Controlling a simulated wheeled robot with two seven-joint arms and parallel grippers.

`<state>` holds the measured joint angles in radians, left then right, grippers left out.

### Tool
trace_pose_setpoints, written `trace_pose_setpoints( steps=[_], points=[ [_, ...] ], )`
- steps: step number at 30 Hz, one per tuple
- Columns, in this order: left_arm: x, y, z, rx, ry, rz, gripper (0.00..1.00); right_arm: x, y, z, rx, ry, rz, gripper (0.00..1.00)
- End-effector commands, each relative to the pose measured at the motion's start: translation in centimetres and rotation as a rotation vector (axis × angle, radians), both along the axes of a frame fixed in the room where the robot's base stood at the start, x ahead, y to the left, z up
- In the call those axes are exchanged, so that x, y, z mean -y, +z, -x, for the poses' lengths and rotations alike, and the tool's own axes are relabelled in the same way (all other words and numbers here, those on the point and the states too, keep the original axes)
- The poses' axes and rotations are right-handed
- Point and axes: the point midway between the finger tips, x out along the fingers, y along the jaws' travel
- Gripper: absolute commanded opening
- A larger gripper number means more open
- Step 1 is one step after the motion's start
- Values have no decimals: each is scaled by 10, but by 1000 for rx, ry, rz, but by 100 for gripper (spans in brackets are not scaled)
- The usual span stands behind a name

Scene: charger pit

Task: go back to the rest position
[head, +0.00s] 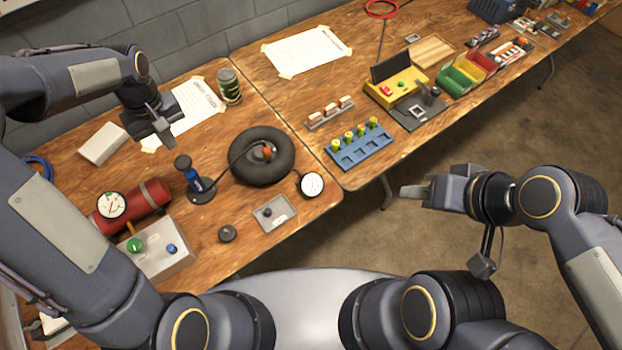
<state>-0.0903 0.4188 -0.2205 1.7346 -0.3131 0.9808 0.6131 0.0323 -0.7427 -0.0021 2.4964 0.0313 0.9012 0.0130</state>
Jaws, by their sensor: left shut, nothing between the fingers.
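My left gripper (168,138) hangs over the left table, fingers pointing down, above the taped paper sheet (190,108) and left of the dark green can (229,85). It is shut and holds nothing. My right gripper (408,192) is off the table's front edge, over the floor, pointing left. No object shows in it, and its finger gap is too small to judge. Both arms are bent.
Around my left gripper stand a white box (103,144), a blue-black hand pump (190,178), a black inner tube (263,156) and a red cylinder (135,205).

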Motion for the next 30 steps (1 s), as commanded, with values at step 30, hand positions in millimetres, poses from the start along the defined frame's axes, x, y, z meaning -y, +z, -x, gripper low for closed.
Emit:
trace_pose_setpoints(
  steps=[30],
  points=[
    [6, 63, 42, 98, -54, 98, 0, 0, 16, 0, 0, 0, 0, 36]
  ],
)
